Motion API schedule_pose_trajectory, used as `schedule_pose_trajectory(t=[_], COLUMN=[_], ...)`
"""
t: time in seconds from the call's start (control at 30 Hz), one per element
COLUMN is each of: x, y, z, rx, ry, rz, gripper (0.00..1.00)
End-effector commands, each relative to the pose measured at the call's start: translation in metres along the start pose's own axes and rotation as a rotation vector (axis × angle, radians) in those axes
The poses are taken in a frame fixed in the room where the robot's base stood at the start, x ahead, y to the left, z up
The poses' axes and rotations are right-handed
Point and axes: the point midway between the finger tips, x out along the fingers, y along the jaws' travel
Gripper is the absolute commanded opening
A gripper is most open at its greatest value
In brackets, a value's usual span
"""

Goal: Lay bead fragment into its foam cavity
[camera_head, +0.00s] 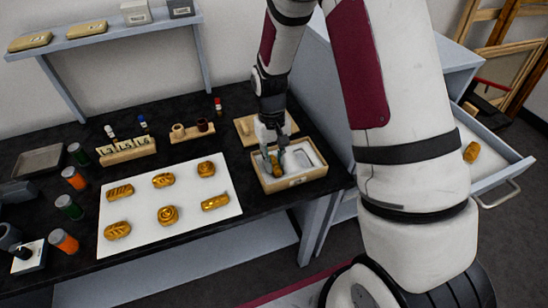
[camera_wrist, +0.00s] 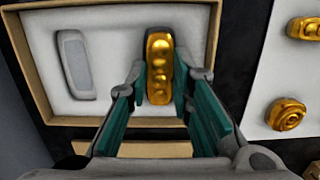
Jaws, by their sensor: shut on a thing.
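The bead fragment (camera_wrist: 159,65) is a long gold piece with a row of round bumps. My gripper (camera_wrist: 158,98) is shut on its near part, with a teal-padded finger on each side. In the head view my gripper (camera_head: 273,156) is low inside the tan box at the table's right end. White foam (camera_wrist: 115,30) lines the box (camera_wrist: 38,75). A grey elongated cavity (camera_wrist: 75,62) in the foam is empty, left of the bead in the wrist view. The bead hides the foam beneath it; I cannot tell whether it is touching or seated.
A white board (camera_head: 140,212) with several gold pieces lies left of the box (camera_head: 300,181). A wooden lid-like panel (camera_head: 245,130) is behind the box. Small bottles and wooden racks (camera_head: 127,152) stand farther left. An open drawer (camera_head: 500,165) holding a gold piece is at right.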

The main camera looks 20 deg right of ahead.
Motion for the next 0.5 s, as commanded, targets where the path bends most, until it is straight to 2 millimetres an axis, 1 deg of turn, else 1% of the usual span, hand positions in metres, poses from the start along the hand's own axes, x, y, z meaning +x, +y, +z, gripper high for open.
schedule_pose_trajectory(t=[0.1, 0.13, 0.2, 0.5], x=[0.0041, 0.0035, 0.0034, 0.0030], y=[0.0001, 0.0001, 0.0000, -0.0002], z=[-0.0006, -0.0005, -0.0003, 0.0000], rx=[0.000, 0.000, 0.000, 0.000], ry=[-0.001, 0.000, 0.000, -0.001], rz=[0.000, 0.000, 0.000, 0.000], gripper=[0.04, 0.28, 0.41, 0.41])
